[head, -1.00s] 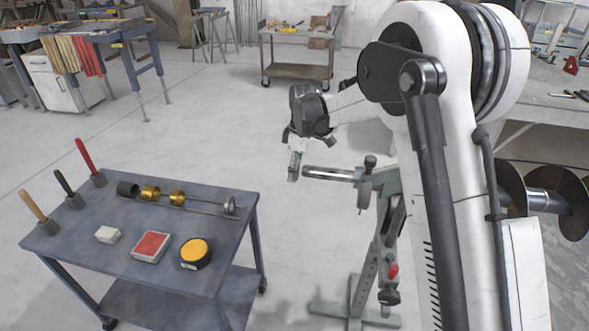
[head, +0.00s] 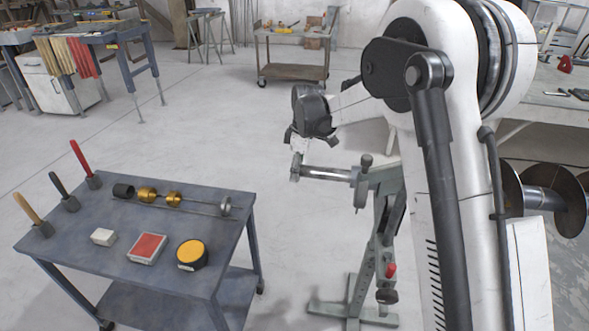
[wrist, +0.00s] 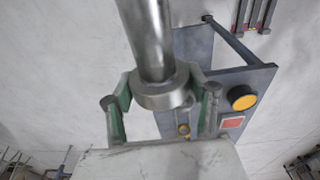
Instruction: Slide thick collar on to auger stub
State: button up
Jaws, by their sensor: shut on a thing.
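My gripper (wrist: 160,90) has green fingers on either side of a thick grey metal collar (wrist: 163,101) and is shut on it. The steel auger stub (wrist: 150,40) comes down from the top of the wrist view and meets the collar's opening. Its end appears to be at or just inside the ring; the exact depth is hidden. In the head view my gripper (head: 297,160) is at the left end of the roughly level stub (head: 325,173). The collar is too small to make out clearly there.
A stand (head: 375,220) supports the stub. A grey cart (head: 110,255) at left carries a rod with brass collars (head: 147,195), brushes, a red-topped box (head: 147,248) and a yellow-topped tin (head: 192,254). Open floor lies between cart and stand.

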aim_at(319, 168)
jog(key=shift+s+d+b, duration=0.15)
jog(key=shift+s+d, duration=0.05)
jog(key=shift+d, duration=0.9)
jog(key=shift+s+d+b, duration=0.15)
jog(key=shift+s+d, duration=0.05)
jog(key=shift+d, duration=0.95)
jog(key=shift+s+d+b, duration=0.15)
jog(key=shift+s+d, duration=0.05)
jog(key=shift+d, duration=0.9)
jog(key=o, duration=1.7)
jog(key=r, duration=0.4)
jog(key=d+r, duration=0.1)
jog(key=r, duration=0.7)
jog(key=shift+s+d, duration=0.15)
jog(key=shift+d, duration=0.1)
